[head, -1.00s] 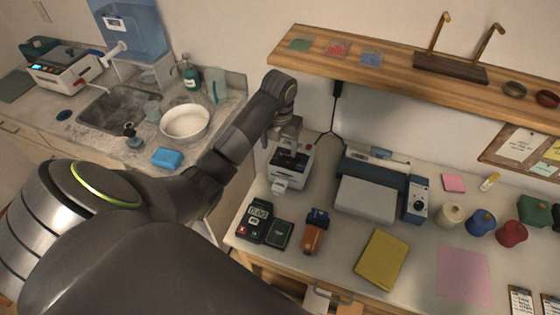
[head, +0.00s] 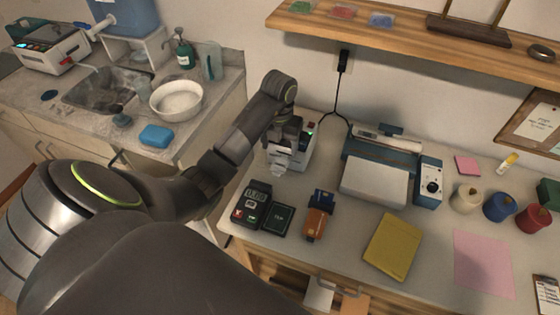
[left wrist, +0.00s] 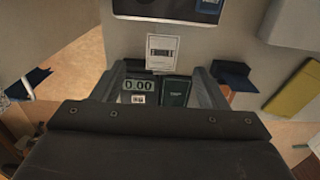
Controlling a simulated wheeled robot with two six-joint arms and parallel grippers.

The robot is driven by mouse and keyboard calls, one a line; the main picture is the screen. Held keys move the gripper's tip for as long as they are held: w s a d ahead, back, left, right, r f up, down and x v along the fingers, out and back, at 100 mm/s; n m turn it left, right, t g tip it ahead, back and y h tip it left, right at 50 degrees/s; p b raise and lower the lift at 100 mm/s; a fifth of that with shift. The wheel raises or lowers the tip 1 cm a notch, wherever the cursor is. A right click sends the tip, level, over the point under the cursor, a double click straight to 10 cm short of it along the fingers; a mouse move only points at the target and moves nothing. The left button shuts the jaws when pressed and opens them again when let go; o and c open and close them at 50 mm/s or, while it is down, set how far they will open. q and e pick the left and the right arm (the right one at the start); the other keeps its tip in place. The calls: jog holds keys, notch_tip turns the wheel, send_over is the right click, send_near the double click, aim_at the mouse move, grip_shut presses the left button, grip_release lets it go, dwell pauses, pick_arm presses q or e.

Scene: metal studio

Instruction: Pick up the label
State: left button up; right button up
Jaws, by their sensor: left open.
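The label (left wrist: 163,52) is a small white slip with a dark barcode band. In the left wrist view it sticks out below the front of the label printer (left wrist: 180,8). In the head view the label (head: 279,169) hangs at the front of the pale printer (head: 303,150) on the workbench. My left gripper (left wrist: 160,86) is open, its two fingers spread left and right, with nothing between them that I can see held. The label appears just beyond the fingertips. In the head view my left gripper (head: 284,130) is over the printer, its fingers partly hidden. My right gripper is not in view.
A card reader (head: 250,202), dark box (head: 277,219) and orange-and-blue tool (head: 317,216) lie in front of the printer. A laminator-like machine (head: 375,182) stands to the right, a yellow pad (head: 393,245) nearer. A wooden shelf (head: 400,45) runs above.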

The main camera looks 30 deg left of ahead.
aim_at(280, 164)
pick_arm(q)
jog(key=shift+d+f+b, duration=0.1)
jog(key=shift+f+b, duration=0.45)
jog(key=shift+f, duration=0.2)
jog(key=shift+s+d+f+b, duration=0.1)
jog(key=shift+f+b, duration=0.2)
jog(key=shift+f, duration=0.3)
jog(key=shift+s+d+f+b, duration=0.1)
jog(key=shift+f+b, duration=0.2)
jog(key=shift+f, duration=0.25)
jog(key=shift+f+p, duration=0.4)
jog(key=shift+p, duration=0.1)
jog(key=shift+w+f, duration=0.1)
jog(key=shift+f, duration=0.25)
jog(key=shift+a, duration=0.1)
jog(key=shift+f, duration=0.3)
jog(key=c, duration=1.1)
